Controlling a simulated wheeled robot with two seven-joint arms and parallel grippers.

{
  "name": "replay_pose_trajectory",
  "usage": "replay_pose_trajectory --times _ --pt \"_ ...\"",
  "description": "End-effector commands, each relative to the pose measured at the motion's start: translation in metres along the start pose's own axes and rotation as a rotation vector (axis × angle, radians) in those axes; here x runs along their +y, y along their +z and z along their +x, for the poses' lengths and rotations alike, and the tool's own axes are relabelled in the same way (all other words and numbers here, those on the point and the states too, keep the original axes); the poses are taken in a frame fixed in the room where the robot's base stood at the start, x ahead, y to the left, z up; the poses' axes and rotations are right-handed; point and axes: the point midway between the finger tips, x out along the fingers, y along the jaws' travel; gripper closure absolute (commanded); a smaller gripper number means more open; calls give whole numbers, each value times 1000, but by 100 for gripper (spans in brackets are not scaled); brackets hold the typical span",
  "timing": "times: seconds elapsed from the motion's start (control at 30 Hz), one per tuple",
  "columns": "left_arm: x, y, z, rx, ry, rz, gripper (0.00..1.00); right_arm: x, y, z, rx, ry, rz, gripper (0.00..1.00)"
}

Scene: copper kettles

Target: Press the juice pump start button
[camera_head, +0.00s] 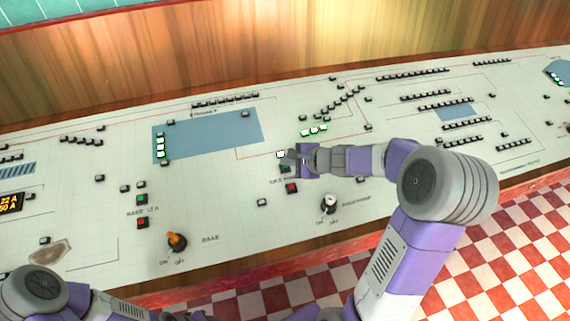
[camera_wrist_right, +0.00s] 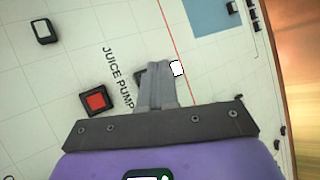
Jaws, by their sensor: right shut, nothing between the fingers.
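The juice pump's green start button (camera_head: 285,169) shows partly in the head view, just below my right gripper (camera_head: 291,156). In the wrist view my fingers (camera_wrist_right: 158,66) are shut with nothing between them, and they hide most of that button; only a dark edge (camera_wrist_right: 139,78) shows beside them. The JUICE PUMP label (camera_wrist_right: 118,77) lies to the left of the fingers. I cannot tell whether the fingertips touch the button. The left arm comes in at the lower left, but its gripper is not in view.
The red button (camera_head: 292,188) sits close below the green one and also shows in the wrist view (camera_wrist_right: 95,100). A lit white lamp (camera_head: 280,154) is beside the fingertips. A white knob (camera_head: 329,203) and an orange knob (camera_head: 176,241) stick up from the panel (camera_head: 225,190).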

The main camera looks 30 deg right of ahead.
Motion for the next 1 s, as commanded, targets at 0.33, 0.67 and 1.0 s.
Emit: replay_pose_trajectory --times 0.33,0.67,1.0 --pt "1 0 -2 0 0 0 57 -1 1 -2 0 0 0 100" --pt "9 1 -24 0 0 0 57 -17 17 -23 0 0 -1 100" --pt "13 2 -36 0 0 0 57 -25 26 -35 0 1 0 100"
